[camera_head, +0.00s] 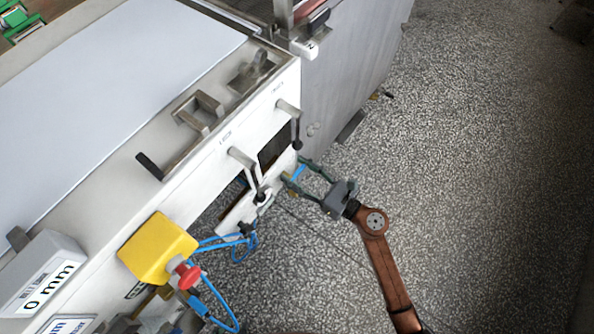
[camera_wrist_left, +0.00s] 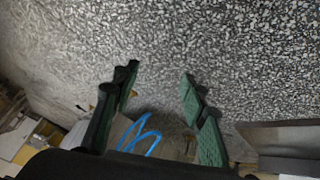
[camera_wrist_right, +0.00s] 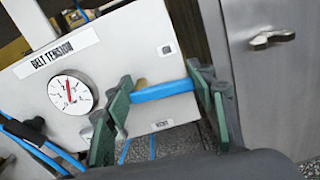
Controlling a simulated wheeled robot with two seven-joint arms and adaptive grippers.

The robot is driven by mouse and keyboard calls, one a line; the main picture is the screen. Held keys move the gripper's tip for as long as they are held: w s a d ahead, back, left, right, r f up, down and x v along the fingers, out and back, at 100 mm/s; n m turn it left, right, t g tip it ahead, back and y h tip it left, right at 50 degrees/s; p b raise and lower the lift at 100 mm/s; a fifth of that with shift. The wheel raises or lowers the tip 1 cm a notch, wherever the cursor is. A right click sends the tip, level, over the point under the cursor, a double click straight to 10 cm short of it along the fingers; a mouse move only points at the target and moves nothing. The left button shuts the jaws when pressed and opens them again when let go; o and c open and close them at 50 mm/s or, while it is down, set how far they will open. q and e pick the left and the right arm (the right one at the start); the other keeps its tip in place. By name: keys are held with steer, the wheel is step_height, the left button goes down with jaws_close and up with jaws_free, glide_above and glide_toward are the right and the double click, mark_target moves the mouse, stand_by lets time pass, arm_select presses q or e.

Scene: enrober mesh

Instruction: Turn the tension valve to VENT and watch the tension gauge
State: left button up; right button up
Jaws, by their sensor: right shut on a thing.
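The tension valve's blue handle (camera_wrist_right: 163,91) lies nearly level across the right wrist view, between the green fingers of my right gripper (camera_wrist_right: 158,78), which is shut on it. The handle also shows in the head view (camera_head: 298,172), with my right gripper (camera_head: 295,170) at it. A VENT label (camera_wrist_right: 162,125) sits below the handle. The round tension gauge (camera_wrist_right: 70,92) is left of it under a BELT TENSION label; its red needle points roughly upward. My left gripper (camera_wrist_left: 160,72) is open and empty in the left wrist view, above the floor. I cannot make it out in the head view.
Blue hoses (camera_head: 240,245) hang below the white machine side. Two levers (camera_head: 242,158) stick out above the valve. A yellow box with a red button (camera_head: 158,248) is at lower left. A grey metal cabinet (camera_head: 345,50) stands beyond.

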steer(key=shift+m+p, duration=0.4)
steer(key=shift+m, duration=0.3)
steer(key=m+p, duration=0.1)
steer(key=m, duration=0.1)
steer(key=f+m+p, duration=0.1)
steer(key=m+p, duration=0.1)
steer(key=m, duration=0.1)
steer(key=shift+s+f, duration=0.1)
arm_select(q)
steer(key=s+a+r+g+y+p, duration=0.2)
steer(key=s+a+r+g+p, duration=0.3)
steer(key=s+r, duration=0.6)
steer(key=shift+a+r+g, duration=0.35)
steer(key=shift+a+g, duration=0.45)
steer(key=shift+a, duration=0.6)
arm_select(e)
steer(key=shift+s+a+f+m, duration=0.2)
steer(key=shift+s+f+m, duration=0.1)
steer(key=shift+m, duration=1.45)
steer(key=shift+s+a+f+m, duration=0.15)
steer(key=shift+f+m, duration=0.2)
steer(key=shift+m, duration=1.45)
steer(key=shift+s+a+f+m, duration=0.2)
steer(key=shift+s+f+m, duration=0.1)
steer(key=shift+m, duration=1.45)
steer(key=o, duration=1.2)
